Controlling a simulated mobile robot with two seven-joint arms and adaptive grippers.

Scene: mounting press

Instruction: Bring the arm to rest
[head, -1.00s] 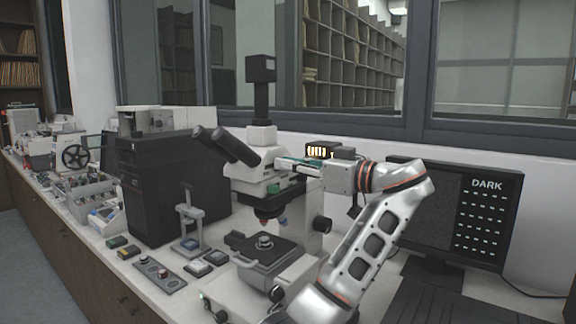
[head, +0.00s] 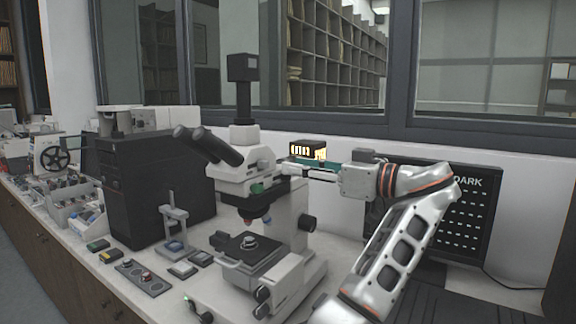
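The gripper is level, at the height of the upper body of a white microscope (head: 240,177). Its fingertips show just right of the microscope's head. I cannot tell whether they touch it, and the finger gap is too small to read.
A monitor (head: 477,207) showing "DARK" stands behind my arm, with a dark keyboard (head: 460,305) in front. A lit box (head: 307,149) is behind the gripper. A black cabinet (head: 150,190) and small bench items stand left of the microscope.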

